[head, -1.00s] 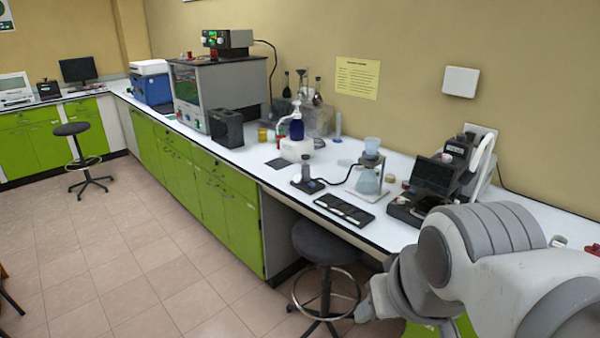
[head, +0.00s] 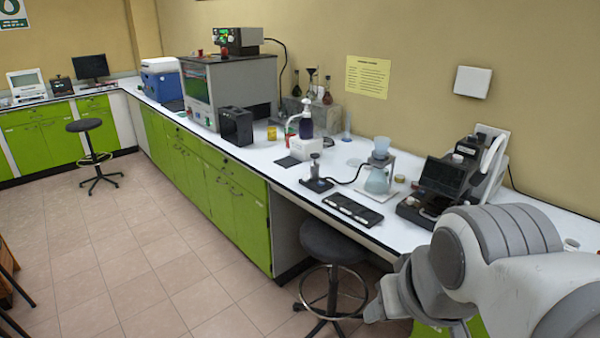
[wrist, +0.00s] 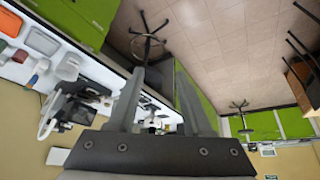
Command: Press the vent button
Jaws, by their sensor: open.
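I cannot make out a vent button in either view. A grey cabinet-like instrument (head: 245,88) with a glass front stands on the far part of the bench in the head view. Small coloured marks show on its lower front, too small to read. A black control box (head: 237,40) with green lit digits sits on top of it. My gripper (wrist: 159,75) is open and empty in the wrist view, its two fingers apart in front of the floor and bench. In the head view my arm is at the lower right, well away from the instrument, and the fingers are not clear.
The white bench (head: 285,178) runs along the wall over green cupboards (head: 235,205). A stool (head: 333,245) stands close at the bench front, another (head: 85,125) farther left. A flask (head: 378,180) and a dark-screened device (head: 440,180) stand near my arm.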

